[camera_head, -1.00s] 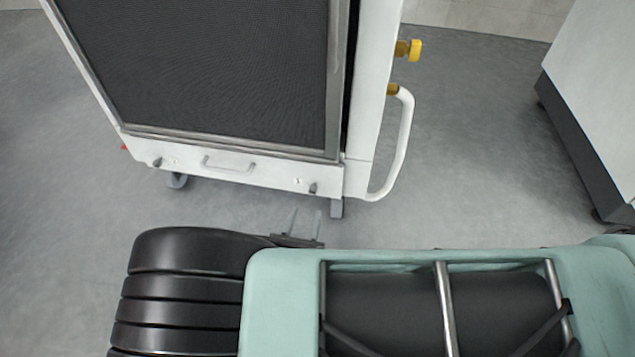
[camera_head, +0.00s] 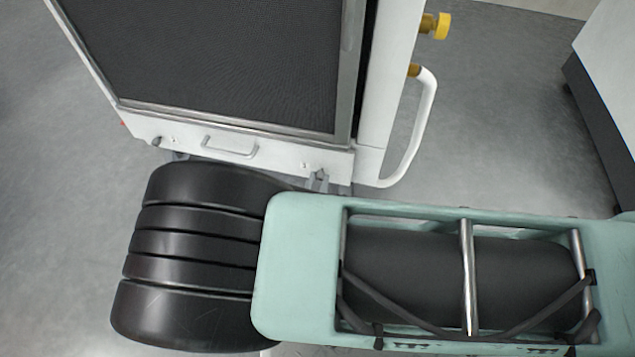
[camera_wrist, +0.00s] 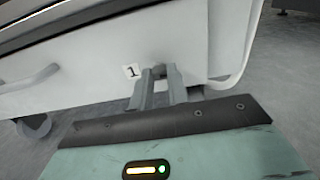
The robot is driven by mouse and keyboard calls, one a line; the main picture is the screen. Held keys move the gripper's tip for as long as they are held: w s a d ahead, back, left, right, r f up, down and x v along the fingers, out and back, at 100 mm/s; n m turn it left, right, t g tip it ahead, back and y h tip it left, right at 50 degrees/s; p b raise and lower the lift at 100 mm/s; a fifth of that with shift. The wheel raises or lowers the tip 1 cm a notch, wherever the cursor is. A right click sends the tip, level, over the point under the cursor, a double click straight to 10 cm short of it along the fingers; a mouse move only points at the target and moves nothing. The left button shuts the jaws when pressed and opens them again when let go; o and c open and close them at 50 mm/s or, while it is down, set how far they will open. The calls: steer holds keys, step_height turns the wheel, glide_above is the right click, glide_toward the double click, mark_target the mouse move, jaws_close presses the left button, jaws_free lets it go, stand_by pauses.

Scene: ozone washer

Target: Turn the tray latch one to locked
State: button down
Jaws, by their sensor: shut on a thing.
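Tray latch one (camera_wrist: 159,70) is a small dark knob on the white lower front panel, just right of a label marked 1 (camera_wrist: 132,71) in the wrist view. My gripper (camera_wrist: 163,80) has its two grey fingers at the latch, one on each side, shut on it. In the head view my gripper (camera_head: 318,178) reaches the right end of the panel (camera_head: 275,157), and its fingers largely hide the latch there. The latch's exact angle cannot be told.
A second dark latch (camera_head: 157,141) sits at the panel's left end, with a handle (camera_head: 229,147) between. A white side rail (camera_head: 424,130) and a yellow knob (camera_head: 443,26) are at the unit's right. A white cabinet (camera_head: 608,60) stands far right. Grey floor lies between.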

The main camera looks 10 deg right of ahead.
steer(key=shift+r+n+p, duration=0.15)
steer(key=shift+n+p, duration=0.25)
steer(key=shift+p, duration=0.25)
steer(key=shift+r+n+p, duration=0.1)
steer(key=shift+n+p, duration=0.4)
steer(key=shift+p, duration=0.4)
steer(key=n+p, duration=0.2)
steer(key=p, duration=0.1)
steer(key=shift+n, duration=0.3)
steer(key=n+p, duration=0.3)
steer(key=n, duration=0.3)
steer(key=shift+f+p, duration=0.2)
steer(key=shift+p, duration=0.15)
steer(key=n+p, duration=0.1)
steer(key=n, duration=0.2)
steer(key=shift+n, duration=0.4)
steer(key=shift+f+n, duration=0.1)
steer(key=shift+n, duration=1.8)
